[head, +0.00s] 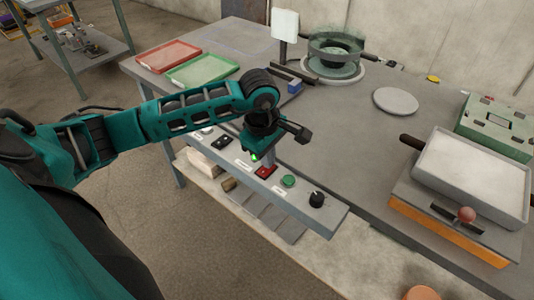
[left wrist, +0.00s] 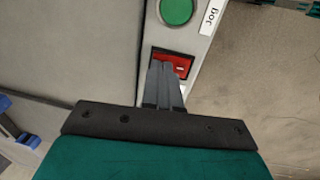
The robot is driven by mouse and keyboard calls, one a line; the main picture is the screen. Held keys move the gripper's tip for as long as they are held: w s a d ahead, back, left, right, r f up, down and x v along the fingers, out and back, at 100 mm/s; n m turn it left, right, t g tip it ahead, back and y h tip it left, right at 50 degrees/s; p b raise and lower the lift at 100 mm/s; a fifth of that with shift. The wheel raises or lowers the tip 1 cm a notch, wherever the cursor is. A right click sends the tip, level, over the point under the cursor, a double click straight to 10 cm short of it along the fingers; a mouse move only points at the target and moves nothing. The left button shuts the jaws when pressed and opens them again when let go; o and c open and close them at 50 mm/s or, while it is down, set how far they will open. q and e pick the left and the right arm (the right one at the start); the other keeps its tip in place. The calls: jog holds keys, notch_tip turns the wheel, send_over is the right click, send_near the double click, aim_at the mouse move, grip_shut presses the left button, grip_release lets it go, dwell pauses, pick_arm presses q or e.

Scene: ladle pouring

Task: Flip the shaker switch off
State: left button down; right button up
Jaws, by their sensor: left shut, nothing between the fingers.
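A red rocker switch (head: 265,172) sits on the grey control panel at the table's front edge. It also shows in the left wrist view (left wrist: 176,59), with a small white mark on its right part. My left gripper (head: 267,160) points down over this switch, shut and empty. In the left wrist view its fingertips (left wrist: 163,66) overlap the switch's lower left part and hide it. I cannot tell whether they touch it. The switch's label is too small to read. My right gripper is not in view.
The panel also bears a green button (head: 288,181), a black knob (head: 317,199) and a black switch (head: 222,142). A sieve (head: 336,57) stands at the back. A white-filled pan (head: 470,172) is at the right. The table's middle is clear.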

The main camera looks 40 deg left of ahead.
pick_arm(q)
jog(key=shift+w+f+g+b, duration=0.1)
jog(key=shift+f+g+b, duration=0.2)
jog(key=shift+f+g, duration=0.1)
jog(key=shift+s, duration=0.2)
jog(key=shift+s+p, duration=0.3)
jog(key=shift+s, duration=0.45)
jog(key=shift+r, duration=0.1)
